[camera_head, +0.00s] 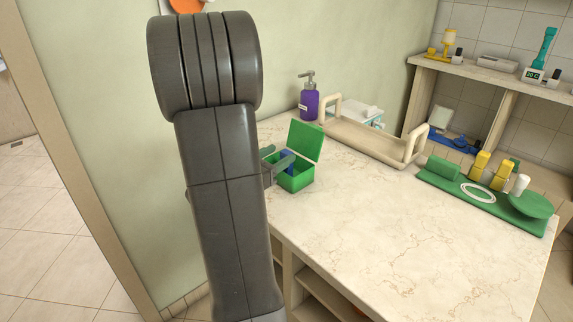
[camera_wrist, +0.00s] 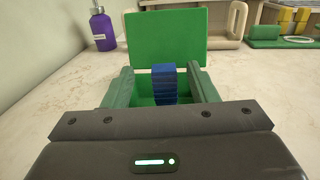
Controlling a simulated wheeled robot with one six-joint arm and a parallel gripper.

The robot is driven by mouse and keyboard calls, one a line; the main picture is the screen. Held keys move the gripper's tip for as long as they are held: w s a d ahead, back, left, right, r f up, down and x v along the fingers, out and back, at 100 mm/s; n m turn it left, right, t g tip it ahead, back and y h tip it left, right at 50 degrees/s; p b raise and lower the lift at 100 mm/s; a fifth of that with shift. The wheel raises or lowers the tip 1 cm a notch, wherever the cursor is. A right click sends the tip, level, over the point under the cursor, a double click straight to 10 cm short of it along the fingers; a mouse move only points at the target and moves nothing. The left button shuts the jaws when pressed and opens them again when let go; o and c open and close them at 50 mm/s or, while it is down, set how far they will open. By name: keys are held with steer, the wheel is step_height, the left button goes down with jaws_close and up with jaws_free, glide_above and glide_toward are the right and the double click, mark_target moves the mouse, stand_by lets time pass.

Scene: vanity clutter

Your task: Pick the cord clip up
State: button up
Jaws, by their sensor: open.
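A blue piece, which looks like the cord clip (camera_wrist: 164,84), stands in an open green box (camera_wrist: 164,28) with its lid raised behind it. The clip also shows in the head view (camera_head: 287,162), partly hidden by my gripper. My gripper (camera_wrist: 163,82) is open, with one finger on each side of the blue clip. In the head view my gripper (camera_head: 278,162) reaches in over the left side of the green box (camera_head: 297,181). Whether the fingers touch the clip or the box walls cannot be told.
A purple pump bottle (camera_head: 309,102) stands behind the box. A beige tray with handles (camera_head: 368,142) is to its right. A green mat (camera_head: 440,183) with yellow bottles, a white ring and a green disc lies further right. The middle of the marble counter (camera_head: 390,235) is clear.

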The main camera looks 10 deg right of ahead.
mark_target(290, 152)
steer(key=x, duration=0.4)
steer(key=shift+s+d+f, duration=0.15)
steer(key=shift+d+f, duration=0.05)
steer(key=shift+f, duration=0.1)
steer(key=shift+w+d, duration=0.4)
steer(key=shift+d, duration=0.05)
steer(key=shift+c, duration=0.2)
steer(key=c, duration=1)
